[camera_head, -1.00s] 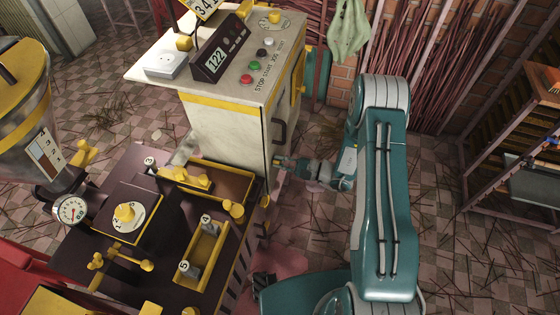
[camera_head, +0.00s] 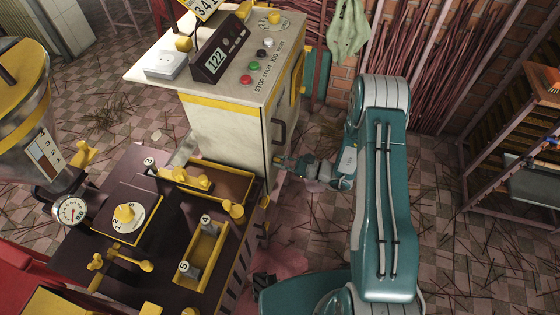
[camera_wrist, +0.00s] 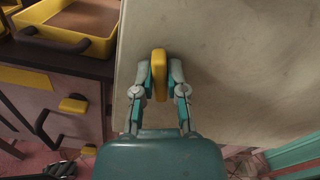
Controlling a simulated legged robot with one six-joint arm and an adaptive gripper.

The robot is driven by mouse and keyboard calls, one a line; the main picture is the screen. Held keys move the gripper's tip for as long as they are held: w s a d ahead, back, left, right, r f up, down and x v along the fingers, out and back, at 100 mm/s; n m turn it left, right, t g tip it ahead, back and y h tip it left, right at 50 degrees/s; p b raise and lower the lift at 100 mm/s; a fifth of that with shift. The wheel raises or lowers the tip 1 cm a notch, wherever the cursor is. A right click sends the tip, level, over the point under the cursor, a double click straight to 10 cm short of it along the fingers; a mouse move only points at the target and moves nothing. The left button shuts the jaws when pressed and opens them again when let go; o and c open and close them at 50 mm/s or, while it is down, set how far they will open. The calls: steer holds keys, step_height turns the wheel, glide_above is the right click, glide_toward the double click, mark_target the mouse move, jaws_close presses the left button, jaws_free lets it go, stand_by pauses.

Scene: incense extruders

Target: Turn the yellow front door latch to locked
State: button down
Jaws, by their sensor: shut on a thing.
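The yellow latch (camera_wrist: 159,72) is a short rounded bar on the pale front door (camera_wrist: 225,70) of the control cabinet. In the wrist view it points up and down the picture, between the two fingers of my gripper (camera_wrist: 158,84). The fingers are closed on its sides. In the head view my gripper (camera_head: 283,161) reaches the cabinet door (camera_head: 283,110) from the right, below its dark handle (camera_head: 279,133). The latch is hidden or too small to make out there. No lock marking shows.
The dark extruder bench (camera_head: 150,245) with yellow knobs and trays stands left of the cabinet. A wooden rack (camera_head: 515,130) stands far right. Floor between is open, with scattered sticks.

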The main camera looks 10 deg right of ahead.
steer(key=m, duration=0.4)
steer(key=shift+w+m, duration=0.1)
steer(key=shift+m, duration=0.2)
steer(key=shift+w+d+m, duration=0.1)
steer(key=shift+w+m, duration=0.05)
steer(key=shift+m, duration=1.45)
steer(key=c, duration=0.7)
jaws_free()
steer(key=v, duration=1.2)
steer(key=shift+f, duration=0.1)
